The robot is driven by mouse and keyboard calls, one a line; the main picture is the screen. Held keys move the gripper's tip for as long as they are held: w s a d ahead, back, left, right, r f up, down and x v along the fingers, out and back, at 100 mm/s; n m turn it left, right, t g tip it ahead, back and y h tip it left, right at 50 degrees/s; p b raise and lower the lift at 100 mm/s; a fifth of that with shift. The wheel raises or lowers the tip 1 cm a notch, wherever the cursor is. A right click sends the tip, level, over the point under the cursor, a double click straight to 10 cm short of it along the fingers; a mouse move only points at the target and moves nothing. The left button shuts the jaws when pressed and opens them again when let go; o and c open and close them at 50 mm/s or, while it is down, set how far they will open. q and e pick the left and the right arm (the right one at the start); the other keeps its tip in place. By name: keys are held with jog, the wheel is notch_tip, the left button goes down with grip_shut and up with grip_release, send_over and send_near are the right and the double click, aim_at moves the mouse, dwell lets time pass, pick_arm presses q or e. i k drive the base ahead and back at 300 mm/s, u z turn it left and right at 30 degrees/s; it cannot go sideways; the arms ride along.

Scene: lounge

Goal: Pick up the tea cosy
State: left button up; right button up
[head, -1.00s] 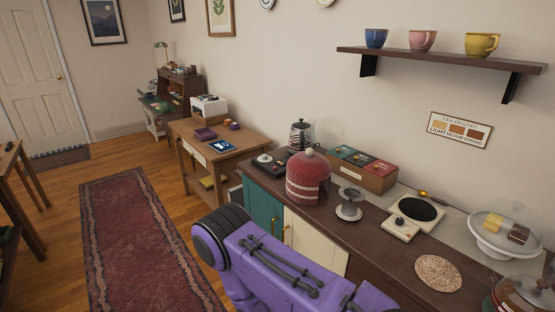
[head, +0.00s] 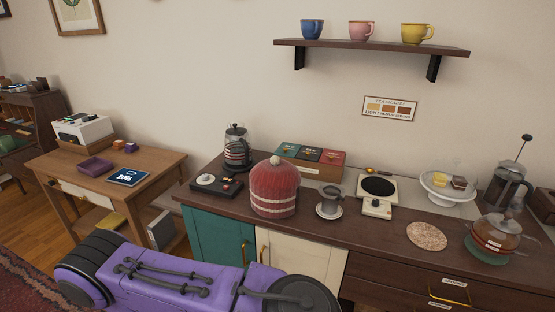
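The tea cosy (head: 274,188) is a red knitted dome with pale bands and a pale bobble on top. It stands upright on the dark wooden counter (head: 345,232), near its left end. Whether anything is under it is hidden. A purple arm link of mine crosses the lower left of the head view, in front of the counter. Neither of my grippers shows in this view.
Close around the cosy are a glass kettle (head: 237,148), a black device (head: 216,187), a box of tea packets (head: 309,160) and a small metal pot on a saucer (head: 329,201). A white scale (head: 378,193), a cork mat (head: 427,236) and a glass teapot (head: 493,238) stand further right.

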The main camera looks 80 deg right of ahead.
aim_at(275, 182)
jog(key=z, duration=2.35)
